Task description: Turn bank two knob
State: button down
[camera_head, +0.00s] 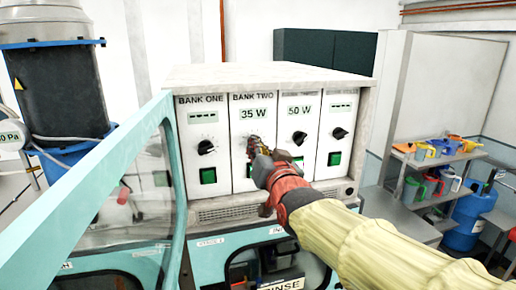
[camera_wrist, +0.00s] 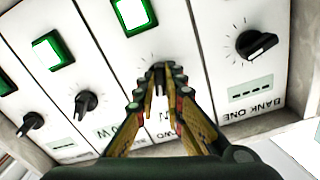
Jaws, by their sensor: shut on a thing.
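The bank two panel (camera_head: 240,174) is second from the left on the white power unit, with its display (camera_head: 253,113) reading 35 W. My gripper (camera_head: 254,147) reaches in from the lower right, its fingertips at the panel's knob. In the wrist view, upside down, my gripper (camera_wrist: 160,75) has both fingers closed in around the bank two knob, which they almost wholly hide. Its pointer direction cannot be told. The bank two green button (camera_wrist: 133,14) is lit just above the fingertips in that view.
The bank one knob (camera_head: 205,147) is left of my gripper; two more knobs (camera_head: 299,138) (camera_head: 339,133) are to the right. A teal-framed clear door (camera_head: 151,122) stands at the left front. Shelves with colored jugs (camera_head: 433,184) are far right.

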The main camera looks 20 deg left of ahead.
jog(key=shift+f+b, duration=0.1)
jog(key=shift+b, duration=0.45)
jog(key=m+b, duration=0.8)
jog(key=shift+m+b, duration=0.3)
jog(key=shift+m, duration=0.1)
jog(key=c, duration=1.9)
grip_release()
jog(key=shift+s, duration=0.1)
jog(key=v, duration=1.1)
jog(key=shift+s+d, duration=0.2)
jog(key=shift+s, duration=0.15)
